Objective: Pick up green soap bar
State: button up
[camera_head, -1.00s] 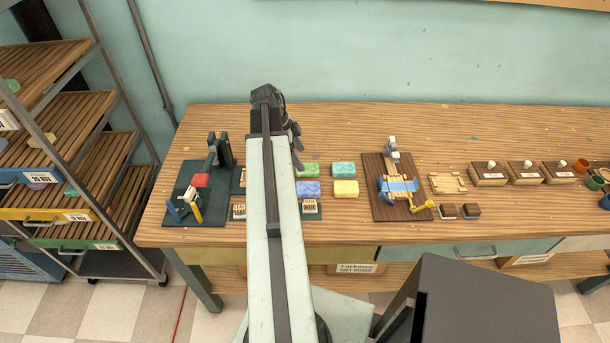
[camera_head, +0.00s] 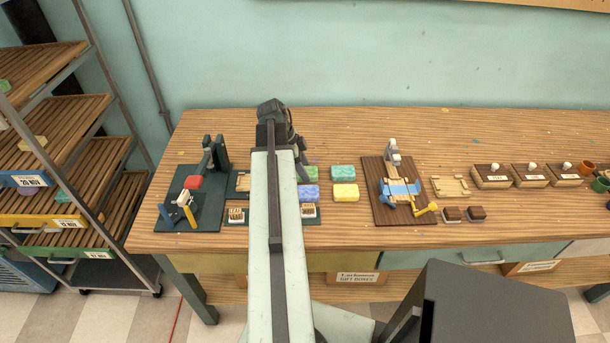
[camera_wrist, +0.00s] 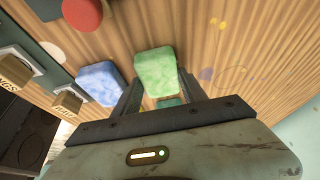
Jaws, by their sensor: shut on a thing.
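The green soap bar (camera_wrist: 156,70) sits between the two fingers of my gripper (camera_wrist: 159,77) in the wrist view, and the gripper is shut on it. In the head view the green soap bar (camera_head: 311,173) shows only in part, right beside my gripper (camera_head: 303,168), with its left side hidden by my arm. I cannot tell whether it is clear of the table. A blue soap bar (camera_wrist: 100,84) lies close beside it. A teal soap bar (camera_head: 343,172) lies to its right, and a yellow one (camera_head: 346,192) lies to the right of the blue one.
The wooden table (camera_head: 460,130) is clear behind the soap bars. A dark board with a blue-banded device (camera_head: 400,188) stands right of the soaps. Small labelled boxes (camera_head: 309,211) stand in front.

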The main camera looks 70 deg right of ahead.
notch_tip(320, 180, up, 10)
jog(key=p, duration=1)
jog(key=shift+s, duration=0.15)
